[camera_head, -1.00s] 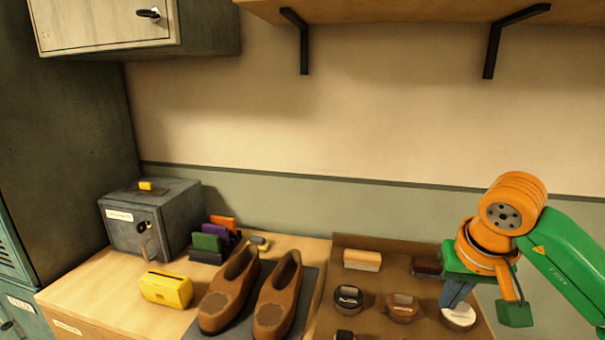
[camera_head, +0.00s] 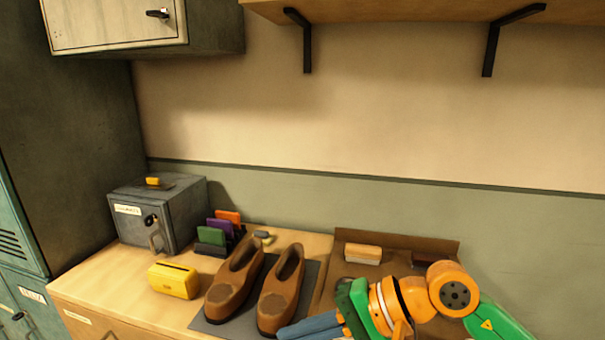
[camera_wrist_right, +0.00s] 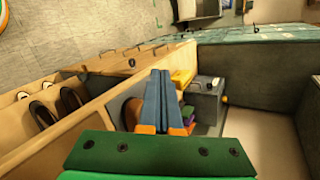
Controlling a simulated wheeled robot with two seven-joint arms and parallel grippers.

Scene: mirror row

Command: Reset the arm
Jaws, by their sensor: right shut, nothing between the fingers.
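My right arm comes in from the right in the head view, low over the brown tray (camera_head: 352,241). My right gripper (camera_head: 284,335) has blue fingers that point left, in front of the brown shoes, at the picture's bottom edge. In the right wrist view the two blue fingers of the gripper (camera_wrist_right: 160,73) lie side by side, shut with nothing between them. My left gripper is not in view.
A pair of brown shoes (camera_head: 234,280) stands on a dark mat (camera_head: 310,285). A yellow box (camera_head: 174,281), a grey lockbox (camera_head: 183,213) and coloured upright pieces (camera_head: 219,228) are left of them. A brush (camera_head: 362,254) lies in the tray. A shelf (camera_head: 400,14) hangs above.

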